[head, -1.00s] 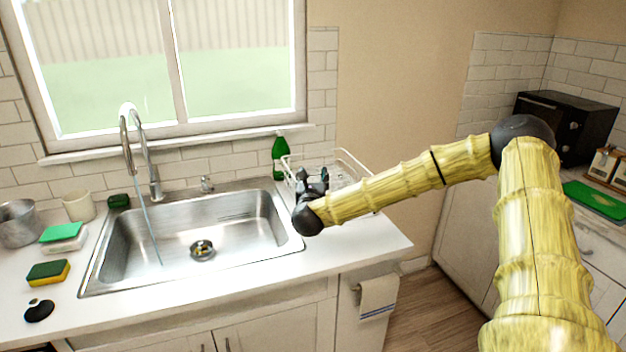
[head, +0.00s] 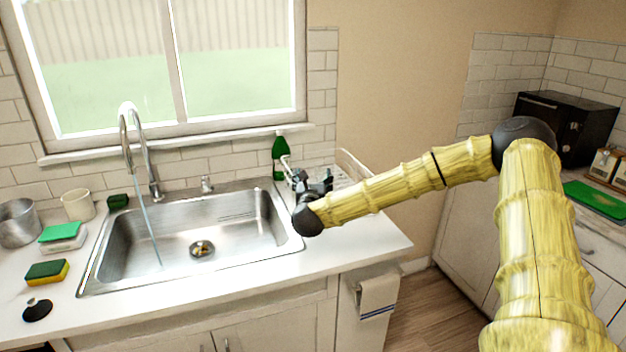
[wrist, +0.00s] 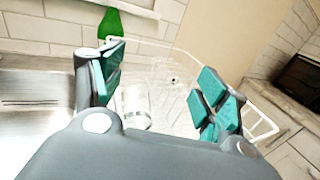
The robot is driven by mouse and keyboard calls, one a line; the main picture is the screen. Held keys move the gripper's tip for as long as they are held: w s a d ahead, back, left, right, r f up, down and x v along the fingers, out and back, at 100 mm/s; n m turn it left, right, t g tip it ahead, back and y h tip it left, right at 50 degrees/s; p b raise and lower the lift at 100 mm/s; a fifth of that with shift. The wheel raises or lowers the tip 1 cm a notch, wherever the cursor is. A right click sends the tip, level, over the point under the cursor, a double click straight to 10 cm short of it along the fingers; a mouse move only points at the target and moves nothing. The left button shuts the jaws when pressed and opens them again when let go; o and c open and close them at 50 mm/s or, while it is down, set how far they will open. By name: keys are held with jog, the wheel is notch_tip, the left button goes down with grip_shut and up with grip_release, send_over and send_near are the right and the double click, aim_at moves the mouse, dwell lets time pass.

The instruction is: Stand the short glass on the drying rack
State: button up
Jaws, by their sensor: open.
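The drying rack is a white wire frame (head: 350,160) on the counter right of the sink; its rim also shows in the wrist view (wrist: 265,112). My gripper (head: 313,182) is at the rack's near left side, with its fingers spread. In the wrist view the teal-padded fingers (wrist: 165,78) are wide apart. A clear short glass (wrist: 136,105) shows between them, closer to the left finger, over the rack area, and appears upright. Its base is partly hidden by my gripper, and I cannot make it out in the head view.
A green bottle (head: 279,158) stands behind the rack's left end, by the wall. The steel sink (head: 215,232) with running tap (head: 140,150) lies to the left. Sponges (head: 47,271), a cup (head: 78,205) and a pot (head: 18,222) stand farther left.

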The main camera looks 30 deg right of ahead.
jog(key=r+b+v, duration=0.1)
jog(key=b+v, duration=0.1)
jog(key=v, duration=1)
jog(key=shift+r+b, duration=0.15)
jog(key=shift+b, duration=0.2)
